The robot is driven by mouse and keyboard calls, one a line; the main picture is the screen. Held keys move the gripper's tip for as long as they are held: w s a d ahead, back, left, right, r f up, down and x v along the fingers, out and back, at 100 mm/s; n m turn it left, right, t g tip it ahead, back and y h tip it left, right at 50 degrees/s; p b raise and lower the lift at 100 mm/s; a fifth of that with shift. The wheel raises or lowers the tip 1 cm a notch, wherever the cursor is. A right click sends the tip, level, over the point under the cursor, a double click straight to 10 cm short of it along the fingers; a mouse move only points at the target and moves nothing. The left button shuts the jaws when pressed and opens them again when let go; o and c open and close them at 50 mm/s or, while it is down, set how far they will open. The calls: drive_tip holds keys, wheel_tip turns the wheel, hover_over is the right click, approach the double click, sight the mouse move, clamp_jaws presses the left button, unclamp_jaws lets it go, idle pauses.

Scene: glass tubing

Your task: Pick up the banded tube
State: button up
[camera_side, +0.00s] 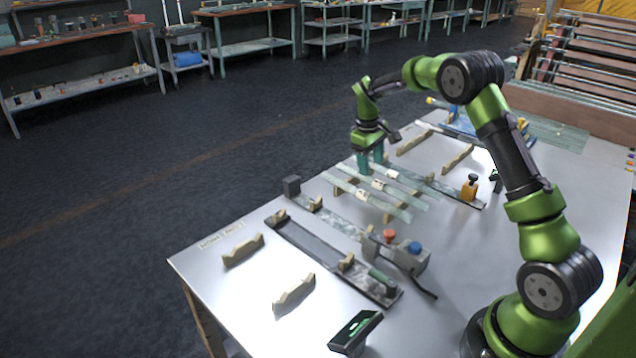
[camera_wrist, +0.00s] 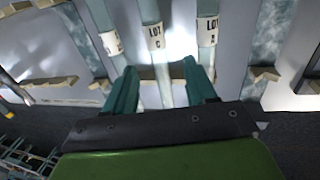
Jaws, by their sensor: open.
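Three pale glass tubes lie side by side on notched wooden supports in the side view: a near one (camera_side: 400,213), a middle one (camera_side: 407,198) and a far one (camera_side: 415,185). Each carries a white label band. My gripper (camera_side: 370,172) is open over the far-left ends of the tubes. In the wrist view its teal fingers (camera_wrist: 160,72) stand either side of the middle tube; their height relative to it is unclear.
Notched wooden supports stand at the near left (camera_side: 243,250) and front (camera_side: 293,296). Bare tabletop (camera_side: 225,280) shows at left.

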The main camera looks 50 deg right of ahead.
sight(374, 179)
drive_tip(key=shift+s+d+f, duration=0.1)
drive_tip(key=shift+d+f, duration=0.15)
drive_tip(key=shift+f, duration=0.75)
drive_tip(key=shift+s+d+f, duration=0.1)
drive_tip(key=shift+d+f, duration=0.2)
drive_tip(key=shift+f, duration=0.65)
drive_tip(key=shift+d+f, duration=0.25)
drive_tip(key=shift+f, duration=0.75)
drive_tip(key=shift+c, duration=0.5)
clamp_jaws()
